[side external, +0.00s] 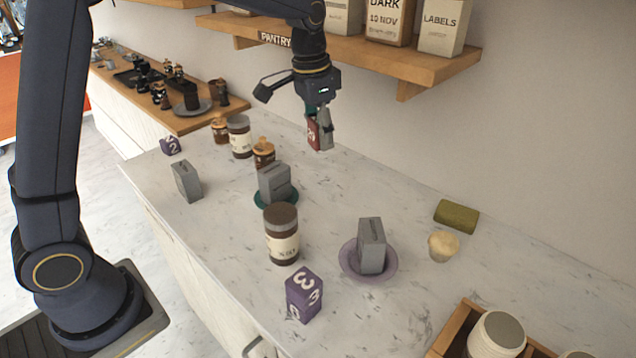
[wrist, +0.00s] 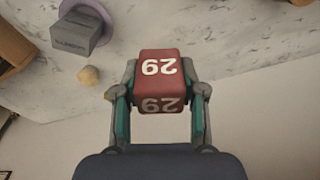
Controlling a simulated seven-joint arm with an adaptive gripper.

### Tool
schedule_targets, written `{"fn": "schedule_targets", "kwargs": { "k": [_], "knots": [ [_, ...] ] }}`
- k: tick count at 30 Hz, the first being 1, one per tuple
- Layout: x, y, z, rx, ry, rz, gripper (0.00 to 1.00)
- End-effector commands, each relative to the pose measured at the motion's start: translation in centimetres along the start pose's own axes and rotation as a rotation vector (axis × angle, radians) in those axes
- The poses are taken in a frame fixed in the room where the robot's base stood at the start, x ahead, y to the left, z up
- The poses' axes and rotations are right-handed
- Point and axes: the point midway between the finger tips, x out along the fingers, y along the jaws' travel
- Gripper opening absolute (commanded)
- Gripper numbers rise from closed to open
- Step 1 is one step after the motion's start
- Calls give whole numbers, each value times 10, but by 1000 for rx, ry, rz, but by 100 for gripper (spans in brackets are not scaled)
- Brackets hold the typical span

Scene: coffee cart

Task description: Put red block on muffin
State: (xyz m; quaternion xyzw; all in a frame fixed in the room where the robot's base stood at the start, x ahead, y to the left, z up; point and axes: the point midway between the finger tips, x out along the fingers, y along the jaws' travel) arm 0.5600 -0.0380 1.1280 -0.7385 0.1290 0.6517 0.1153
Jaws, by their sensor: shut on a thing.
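My gripper (side external: 319,128) is shut on the red block (side external: 313,133) and holds it in the air above the back of the counter, below the shelf. In the wrist view the red block (wrist: 160,72), marked 29, sits between the two fingers of my gripper (wrist: 160,100). The muffin (side external: 443,246) is pale-topped and stands on the counter at the right, well apart from the block. The muffin also shows small at the left in the wrist view (wrist: 89,75). Nothing is seen on top of the muffin.
A green block (side external: 456,216) lies behind the muffin. A purple plate (side external: 346,262) with a grey block (side external: 371,246) is left of it. A wooden crate (side external: 445,338) stands at front right. Jars and purple blocks (side external: 304,294) stand further left. The shelf (side external: 400,62) overhangs the back.

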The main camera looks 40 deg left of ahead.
Motion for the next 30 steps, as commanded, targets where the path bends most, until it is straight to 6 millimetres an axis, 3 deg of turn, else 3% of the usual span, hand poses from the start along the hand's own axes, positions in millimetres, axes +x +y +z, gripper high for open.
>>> {"fn": "schedule_targets", "kwargs": {
  "k": [1, 6, 9, 12, 16, 19, 30],
  "knots": [
    [1, 30, -14, 68, 3, 8, 6],
    [3, 118, -40, 258, 9, 30, 6],
    [7, 158, -43, 342, 9, 42, 6],
    [11, 185, -40, 398, 2, 50, 6],
    [14, 203, -39, 435, -3, 55, 6],
    [22, 208, -50, 441, -4, 56, 6],
    [79, 214, -128, 440, -7, 57, 6]
  ]
}}
